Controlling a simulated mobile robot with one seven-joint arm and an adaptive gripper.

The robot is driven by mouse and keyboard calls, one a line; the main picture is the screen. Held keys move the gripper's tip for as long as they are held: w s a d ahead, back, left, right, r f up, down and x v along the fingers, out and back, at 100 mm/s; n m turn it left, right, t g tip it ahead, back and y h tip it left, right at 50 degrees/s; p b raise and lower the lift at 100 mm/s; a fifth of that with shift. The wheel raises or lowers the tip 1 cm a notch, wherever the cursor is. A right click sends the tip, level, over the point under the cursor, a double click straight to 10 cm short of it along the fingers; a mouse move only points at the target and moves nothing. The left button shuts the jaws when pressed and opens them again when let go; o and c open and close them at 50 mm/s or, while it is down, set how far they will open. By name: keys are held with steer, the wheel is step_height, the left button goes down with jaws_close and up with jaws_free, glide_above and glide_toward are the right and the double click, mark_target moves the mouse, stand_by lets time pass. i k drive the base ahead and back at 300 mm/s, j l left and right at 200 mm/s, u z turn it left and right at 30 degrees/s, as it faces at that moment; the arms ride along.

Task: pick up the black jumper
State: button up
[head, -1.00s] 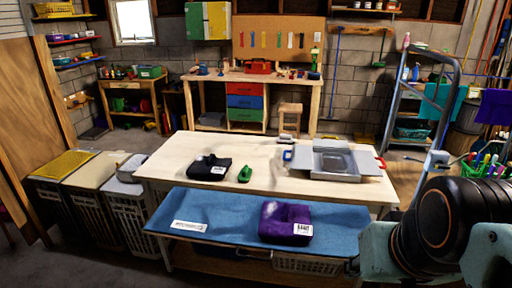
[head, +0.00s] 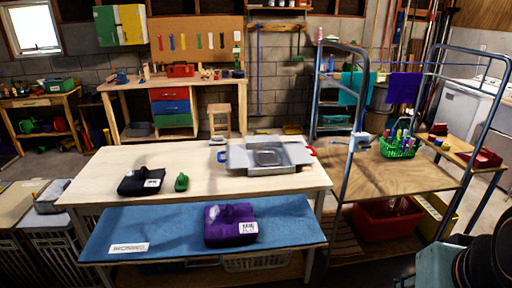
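A folded black jumper (head: 141,182) with a white label lies on the left part of the pale wooden table (head: 110,160). A small green object (head: 181,182) lies just to its right. My gripper is not in view. Only a part of my arm shows at the lower right edge, well apart from the jumper.
A blue padded bench (head: 180,241) in front of the table bears a folded purple garment (head: 230,226) and a white label. A metal tray (head: 267,157) sits on the table's right part. A wheeled wooden trolley (head: 390,176) with tall metal rails stands at the right.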

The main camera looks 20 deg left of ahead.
mark_target(135, 181)
steer(key=j+z, duration=0.2)
steer(key=j, duration=0.45)
steer(key=i+j, duration=0.1)
steer(key=j, duration=2.3)
steer(key=i+j, duration=0.1)
steer(key=j, duration=2.25)
